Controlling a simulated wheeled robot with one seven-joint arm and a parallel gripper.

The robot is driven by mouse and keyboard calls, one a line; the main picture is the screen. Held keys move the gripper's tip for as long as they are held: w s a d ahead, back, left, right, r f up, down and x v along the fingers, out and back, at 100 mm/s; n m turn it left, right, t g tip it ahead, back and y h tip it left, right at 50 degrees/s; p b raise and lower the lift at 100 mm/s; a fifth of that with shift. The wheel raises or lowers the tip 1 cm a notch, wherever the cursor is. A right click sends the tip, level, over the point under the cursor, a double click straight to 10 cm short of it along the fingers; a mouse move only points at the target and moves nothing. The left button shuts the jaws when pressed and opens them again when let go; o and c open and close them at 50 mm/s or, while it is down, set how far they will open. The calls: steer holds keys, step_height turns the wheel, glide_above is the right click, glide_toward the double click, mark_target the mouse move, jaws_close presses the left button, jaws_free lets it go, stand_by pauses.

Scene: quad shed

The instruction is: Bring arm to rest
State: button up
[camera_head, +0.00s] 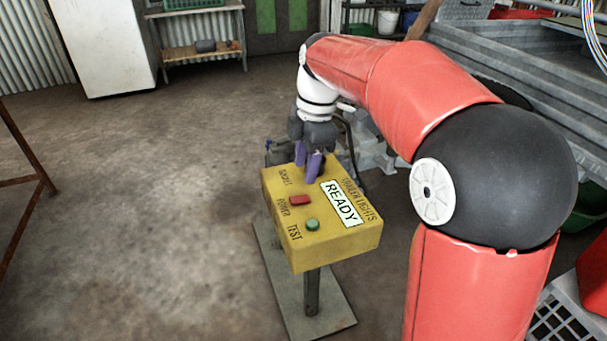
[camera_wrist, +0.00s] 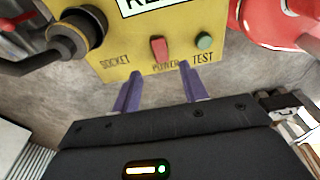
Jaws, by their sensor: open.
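My red and black arm reaches out in the head view, and my gripper (camera_head: 309,167) hangs at the far edge of a yellow control box (camera_head: 330,243). The box stands on a post and shows a READY label (camera_head: 342,203), a red power switch (camera_head: 300,200) and a green test button (camera_head: 312,224). In the wrist view my gripper (camera_wrist: 158,85) is open, its two purple fingers apart with nothing between them. The fingertips appear near the box's lettered face, below the red switch (camera_wrist: 158,48) and the green button (camera_wrist: 204,41). I cannot tell whether they touch it.
A dark round socket with a plug and cable (camera_wrist: 77,35) is on the box in the wrist view. A grey metal trailer (camera_head: 540,75) stands at right. A white fridge (camera_head: 100,45) and a shelf (camera_head: 203,50) stand at the back. The floor at left is mostly clear.

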steer(key=shift+r, duration=0.3)
steer(key=shift+d, duration=0.1)
steer(key=s+d+f+m+t, duration=0.1)
steer(key=s+d+m+t, duration=0.1)
steer(key=s+m, duration=0.5)
steer(key=s+d+f+m+t+h, duration=0.1)
steer(key=s+d+m+t, duration=0.1)
steer(key=s+d+m, duration=0.3)
steer(key=s+d+f+m+t, duration=0.1)
steer(key=s+d+m+t, duration=0.1)
steer(key=s+m, duration=0.7)
steer(key=shift+s+d+f+h+p, duration=0.35)
steer(key=shift+s+d, duration=0.1)
steer(key=shift+d, duration=0.4)
steer(key=shift+c, duration=0.2)
